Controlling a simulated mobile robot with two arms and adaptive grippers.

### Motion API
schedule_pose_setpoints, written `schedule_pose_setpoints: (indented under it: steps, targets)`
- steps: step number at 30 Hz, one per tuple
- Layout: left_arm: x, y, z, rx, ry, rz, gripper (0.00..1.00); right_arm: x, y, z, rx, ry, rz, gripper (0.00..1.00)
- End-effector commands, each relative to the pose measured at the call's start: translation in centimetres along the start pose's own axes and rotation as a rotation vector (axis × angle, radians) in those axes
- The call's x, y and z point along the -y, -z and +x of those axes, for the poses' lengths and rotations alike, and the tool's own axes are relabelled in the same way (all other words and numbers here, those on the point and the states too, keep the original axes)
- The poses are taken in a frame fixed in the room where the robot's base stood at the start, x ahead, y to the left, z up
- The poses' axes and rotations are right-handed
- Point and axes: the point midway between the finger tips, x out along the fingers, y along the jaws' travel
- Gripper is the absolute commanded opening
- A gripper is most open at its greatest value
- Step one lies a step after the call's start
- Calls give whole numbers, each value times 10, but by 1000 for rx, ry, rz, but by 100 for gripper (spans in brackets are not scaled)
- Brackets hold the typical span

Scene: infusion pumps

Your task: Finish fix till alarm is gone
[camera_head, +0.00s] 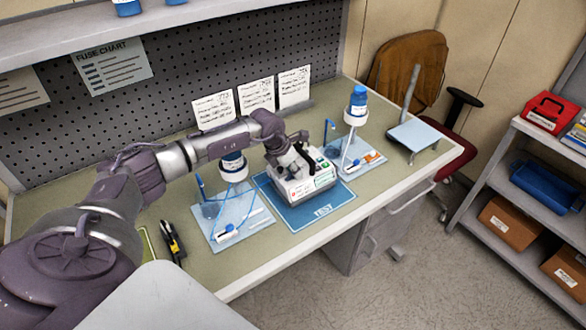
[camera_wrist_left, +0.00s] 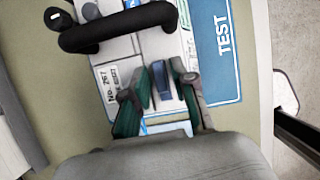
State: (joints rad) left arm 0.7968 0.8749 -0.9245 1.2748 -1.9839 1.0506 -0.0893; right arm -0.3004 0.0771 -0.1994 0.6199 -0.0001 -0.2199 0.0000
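A white infusion pump (camera_head: 312,184) with a dark carry handle sits on the blue TEST mat (camera_head: 338,209) on the bench. My left gripper (camera_head: 288,152) is over the top of the pump. In the left wrist view the two green-padded fingers (camera_wrist_left: 158,96) stand apart, with a dark blue lever-like part (camera_wrist_left: 161,80) of the pump between them. Gaps show beside it, and I see no clear contact. The label "No. 767" (camera_wrist_left: 119,82) and the black handle (camera_wrist_left: 118,27) also show there. An alarm state is too small to read. My right gripper is not in view.
A yellow-black tool (camera_head: 173,242) lies at the left. A grey stand (camera_head: 414,134) is at the bench's right end. Shelves (camera_head: 520,205) stand farther right.

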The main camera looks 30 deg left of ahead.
Motion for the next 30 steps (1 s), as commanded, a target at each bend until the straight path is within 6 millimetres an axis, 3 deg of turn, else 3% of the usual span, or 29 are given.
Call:
schedule_pose_setpoints:
  steps: [1, 3, 4, 17, 30]
  targets:
    - [0, 0, 0, 0, 0, 0, 13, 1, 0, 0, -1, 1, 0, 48]
    - [0, 0, 0, 0, 0, 0, 1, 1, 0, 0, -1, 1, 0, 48]
    - [0, 0, 0, 0, 0, 0, 0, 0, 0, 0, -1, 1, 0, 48]
    - [-1, 1, 2, 2, 15, 38, 0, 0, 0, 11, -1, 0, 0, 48]
    - [-4, 1, 6, 4, 137, 334, 0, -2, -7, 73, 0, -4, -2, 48]
